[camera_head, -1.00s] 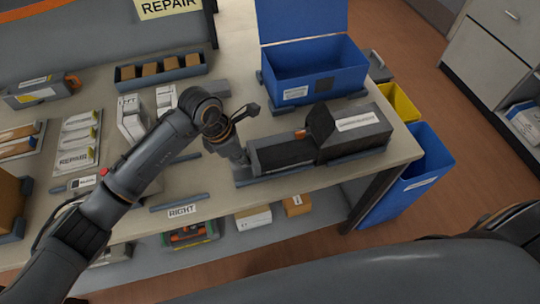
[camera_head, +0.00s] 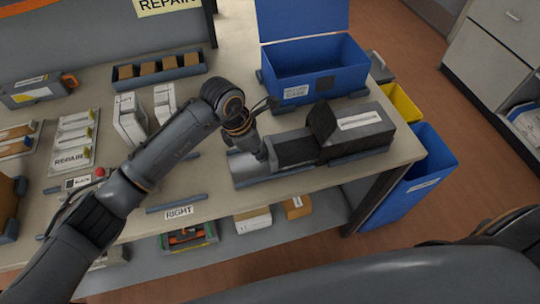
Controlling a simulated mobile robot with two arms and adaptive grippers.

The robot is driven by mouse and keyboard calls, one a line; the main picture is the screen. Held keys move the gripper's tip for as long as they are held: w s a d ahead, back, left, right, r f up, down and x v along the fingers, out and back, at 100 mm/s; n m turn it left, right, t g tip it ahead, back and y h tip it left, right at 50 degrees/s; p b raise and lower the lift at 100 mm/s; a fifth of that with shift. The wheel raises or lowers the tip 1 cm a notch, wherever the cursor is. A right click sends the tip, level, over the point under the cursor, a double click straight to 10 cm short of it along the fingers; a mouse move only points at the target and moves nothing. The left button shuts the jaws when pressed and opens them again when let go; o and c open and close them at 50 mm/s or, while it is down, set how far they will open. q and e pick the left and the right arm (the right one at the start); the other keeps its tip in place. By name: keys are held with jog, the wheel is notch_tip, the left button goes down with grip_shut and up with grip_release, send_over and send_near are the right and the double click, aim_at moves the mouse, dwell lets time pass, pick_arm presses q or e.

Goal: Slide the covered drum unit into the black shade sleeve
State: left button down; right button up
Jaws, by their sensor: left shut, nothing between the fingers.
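The black shade sleeve (camera_head: 358,122) lies on the table with a white label on top and its open end facing left. The dark drum unit (camera_head: 294,149) lies in line with it, its right part inside the sleeve and its left part sticking out. Both rest on a grey cradle (camera_head: 245,168), whose left end is bare. My left gripper (camera_head: 262,152) is shut and empty at the drum unit's left end, seemingly touching it. The fingertips are partly hidden by the wrist. My right gripper is not seen.
A blue open box (camera_head: 315,75) stands behind the sleeve. White cartons (camera_head: 130,122) and a tray of brown blocks (camera_head: 160,70) are further left. Blue (camera_head: 415,175) and yellow (camera_head: 399,103) bins stand off the table's right end.

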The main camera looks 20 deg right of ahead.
aim_at(291, 143)
pick_arm(q)
jog(key=shift+d+b, duration=3.05)
jog(key=shift+d, duration=2.4)
jog(key=shift+d+b, duration=0.4)
jog(key=shift+b, duration=0.05)
jog(key=shift+d+b, duration=0.5)
jog(key=shift+b, duration=0.65)
jog(key=shift+a, duration=2.05)
jog(key=shift+r+p, duration=1.85)
jog(key=shift+r, duration=2.2)
